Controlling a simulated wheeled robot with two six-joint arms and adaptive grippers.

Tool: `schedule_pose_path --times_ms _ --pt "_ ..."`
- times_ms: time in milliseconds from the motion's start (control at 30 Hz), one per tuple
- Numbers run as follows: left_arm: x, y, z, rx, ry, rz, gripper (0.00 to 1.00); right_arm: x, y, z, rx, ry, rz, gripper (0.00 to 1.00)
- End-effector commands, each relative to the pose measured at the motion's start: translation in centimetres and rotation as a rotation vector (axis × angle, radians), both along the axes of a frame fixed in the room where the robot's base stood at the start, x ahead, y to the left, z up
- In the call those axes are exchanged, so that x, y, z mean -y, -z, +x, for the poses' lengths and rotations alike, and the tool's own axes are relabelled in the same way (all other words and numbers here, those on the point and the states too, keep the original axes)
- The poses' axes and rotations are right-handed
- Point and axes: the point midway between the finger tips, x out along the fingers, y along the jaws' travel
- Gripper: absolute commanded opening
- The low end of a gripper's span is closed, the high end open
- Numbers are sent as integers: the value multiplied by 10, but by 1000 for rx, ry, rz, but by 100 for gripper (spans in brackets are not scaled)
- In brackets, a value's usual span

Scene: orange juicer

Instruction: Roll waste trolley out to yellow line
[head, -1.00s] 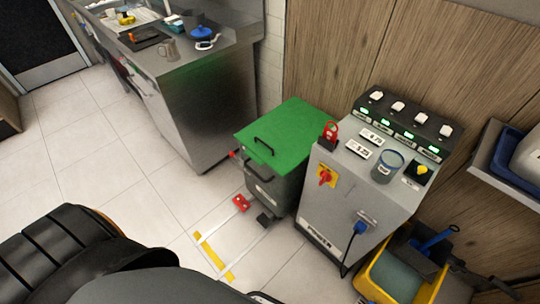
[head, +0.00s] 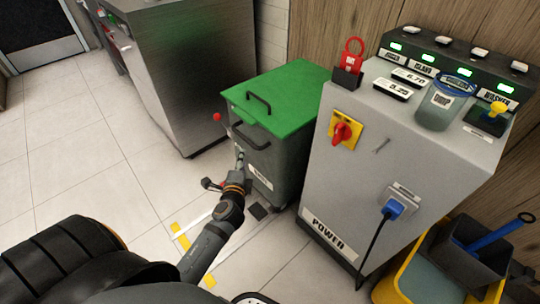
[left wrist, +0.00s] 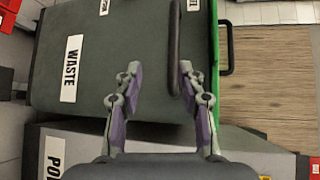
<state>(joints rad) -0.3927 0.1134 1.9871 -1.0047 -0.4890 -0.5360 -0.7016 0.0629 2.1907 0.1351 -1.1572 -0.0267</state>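The waste trolley (head: 272,150) is a dark grey bin with a green lid (head: 277,100), standing between the steel counter and the grey power cabinet. Its front has a dark bar handle (head: 250,137), also seen in the left wrist view (left wrist: 175,45), beside a WASTE label (left wrist: 72,68). My left gripper (head: 240,160) is at the trolley's front; its fingers (left wrist: 160,75) are apart, with the handle's near end close to the right fingertip. I cannot tell if they touch. The yellow line (head: 180,237) is on the floor ahead of the trolley, partly hidden by my arm. My right gripper is out of view.
The power cabinet (head: 400,150) stands close on the trolley's right, with a plugged blue connector (head: 395,207) and hanging cable. A yellow bucket (head: 395,285) is at lower right. The steel counter (head: 190,80) is behind left. Floor at left is clear.

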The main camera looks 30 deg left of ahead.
Motion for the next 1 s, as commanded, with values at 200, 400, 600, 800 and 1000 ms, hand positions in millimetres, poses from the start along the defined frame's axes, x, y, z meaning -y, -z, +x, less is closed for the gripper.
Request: schedule_pose_path --times_ms 200,400,600,800,1000 --pt "-1 -18 1 35 -2 52 39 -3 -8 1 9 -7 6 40" --pt "-10 -14 23 37 -1 51 39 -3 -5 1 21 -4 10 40" --pt "-27 -6 63 36 -1 49 39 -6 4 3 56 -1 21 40" --pt "-38 -2 89 34 -2 48 39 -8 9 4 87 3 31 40" --pt "-41 -1 97 33 -1 46 39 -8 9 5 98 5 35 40"
